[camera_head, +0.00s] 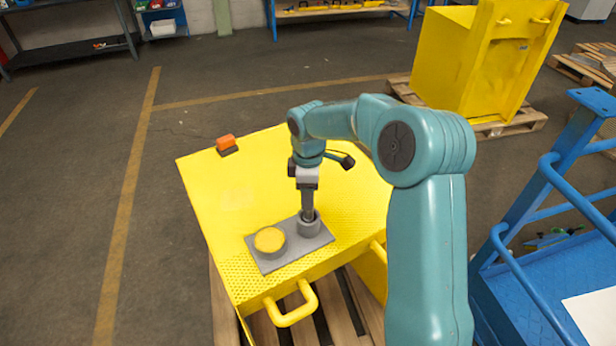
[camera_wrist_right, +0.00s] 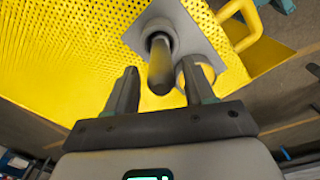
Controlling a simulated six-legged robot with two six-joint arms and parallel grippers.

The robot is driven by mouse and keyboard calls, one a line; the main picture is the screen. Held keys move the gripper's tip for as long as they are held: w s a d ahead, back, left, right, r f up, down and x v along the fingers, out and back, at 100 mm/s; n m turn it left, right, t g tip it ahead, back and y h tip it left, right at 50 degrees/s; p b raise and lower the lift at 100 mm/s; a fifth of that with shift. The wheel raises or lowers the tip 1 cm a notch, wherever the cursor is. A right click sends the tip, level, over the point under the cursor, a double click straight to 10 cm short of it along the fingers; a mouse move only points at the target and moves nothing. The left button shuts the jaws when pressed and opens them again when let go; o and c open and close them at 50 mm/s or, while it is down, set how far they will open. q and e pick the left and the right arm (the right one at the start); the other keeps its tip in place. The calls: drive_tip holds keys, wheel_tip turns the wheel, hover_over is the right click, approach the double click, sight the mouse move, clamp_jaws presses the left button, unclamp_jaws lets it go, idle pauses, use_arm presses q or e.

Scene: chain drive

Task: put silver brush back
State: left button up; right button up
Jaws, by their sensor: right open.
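A grey rod, likely the silver brush (camera_head: 308,204), stands upright in a round grey cup (camera_head: 311,228) on a grey plate (camera_head: 278,262). Its lower end is hidden inside the cup. My right gripper (camera_head: 307,184) points down just above the cup. In the right wrist view the rod (camera_wrist_right: 161,66) shows between and beyond the two spread fingers, which look apart from it. My left gripper is not in view.
The plate lies near the front edge of a yellow metal box (camera_head: 218,185) with a handle (camera_head: 291,306). A blue cart (camera_head: 520,300) stands at the right. The box's left top is clear.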

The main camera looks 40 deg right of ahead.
wheel_tip(320, 180, up, 11)
drive_tip(key=shift+b, duration=0.35)
drive_tip(key=shift+s, duration=0.1)
idle(0.4)
